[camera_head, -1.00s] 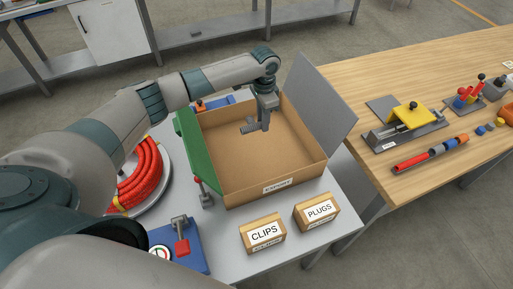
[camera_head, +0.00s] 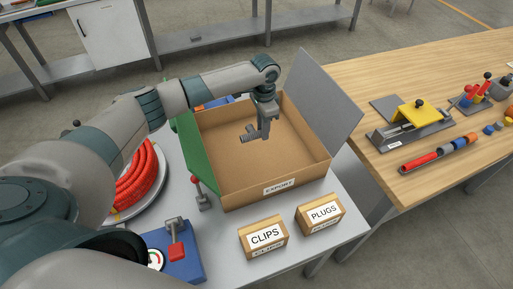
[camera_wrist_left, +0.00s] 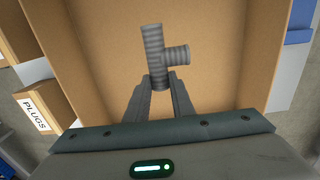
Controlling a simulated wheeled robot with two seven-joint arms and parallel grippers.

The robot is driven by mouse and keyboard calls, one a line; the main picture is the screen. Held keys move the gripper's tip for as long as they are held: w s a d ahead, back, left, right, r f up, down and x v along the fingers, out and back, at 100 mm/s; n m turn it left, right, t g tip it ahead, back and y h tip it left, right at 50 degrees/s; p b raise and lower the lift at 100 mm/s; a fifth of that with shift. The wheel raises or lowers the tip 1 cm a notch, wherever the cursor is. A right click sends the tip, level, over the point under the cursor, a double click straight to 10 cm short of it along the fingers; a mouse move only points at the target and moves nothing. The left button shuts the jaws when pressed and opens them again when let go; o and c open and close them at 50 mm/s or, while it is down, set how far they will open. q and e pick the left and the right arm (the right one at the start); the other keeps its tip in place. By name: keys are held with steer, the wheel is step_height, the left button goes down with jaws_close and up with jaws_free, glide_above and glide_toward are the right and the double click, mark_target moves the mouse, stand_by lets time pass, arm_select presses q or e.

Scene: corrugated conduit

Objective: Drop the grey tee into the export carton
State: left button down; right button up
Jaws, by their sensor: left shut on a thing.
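The grey tee (camera_wrist_left: 155,48) is a ribbed pipe piece with a side branch. My left gripper (camera_wrist_left: 160,82) is shut on its lower end. In the head view, the left gripper (camera_head: 263,128) points down over the open export carton (camera_head: 278,187), with the tee (camera_head: 249,133) at its tips. The tee is above the carton floor, inside the outline of the walls; its exact height is hard to tell. The carton is brown, with an EXPORT label on its front, a green flap at left and a grey flap at right. My right gripper is not seen.
Small boxes marked CLIPS (camera_head: 263,238) and PLUGS (camera_head: 320,213) stand in front of the carton. A red conduit coil (camera_head: 137,183) lies at left. A blue fixture (camera_head: 178,254) is at front left. The wooden table (camera_head: 430,90) at right holds a yellow fixture (camera_head: 413,113).

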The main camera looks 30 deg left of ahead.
arm_select(q)
steer(key=c, duration=1.5)
jaws_free()
steer(key=shift+o, duration=0.2)
step_height(320, 180, up, 17)
steer(key=b, duration=0.4)
steer(key=shift+r+b, duration=0.2)
steer(key=shift+b, duration=0.2)
steer(key=shift+f, duration=0.1)
